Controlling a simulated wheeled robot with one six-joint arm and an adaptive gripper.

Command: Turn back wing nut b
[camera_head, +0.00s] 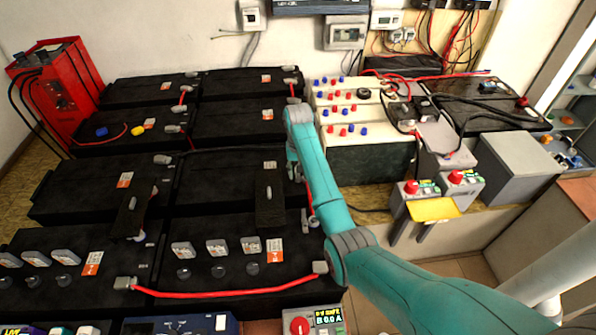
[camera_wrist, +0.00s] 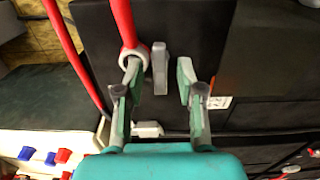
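In the wrist view a grey upright tab, which looks like a wing nut (camera_wrist: 160,68), stands on a black battery top (camera_wrist: 95,45). I see no letter on it, so I cannot tell from marking that it is wing nut b. My gripper (camera_wrist: 158,74) is open, with one finger on each side of the tab and a small gap on both sides. The left fingertip overlaps the round end of a red cable (camera_wrist: 124,25) in the picture; I cannot tell whether they touch. In the head view my teal arm largely hides the gripper and this spot.
Several black batteries (camera_head: 75,190) fill the bench, linked by red cables (camera_head: 240,292). Other grey tabs (camera_head: 268,192) stand on dark straps. A cream-topped battery (camera_head: 358,105) with red and blue caps stands to the right, near a yellow plate (camera_head: 433,210).

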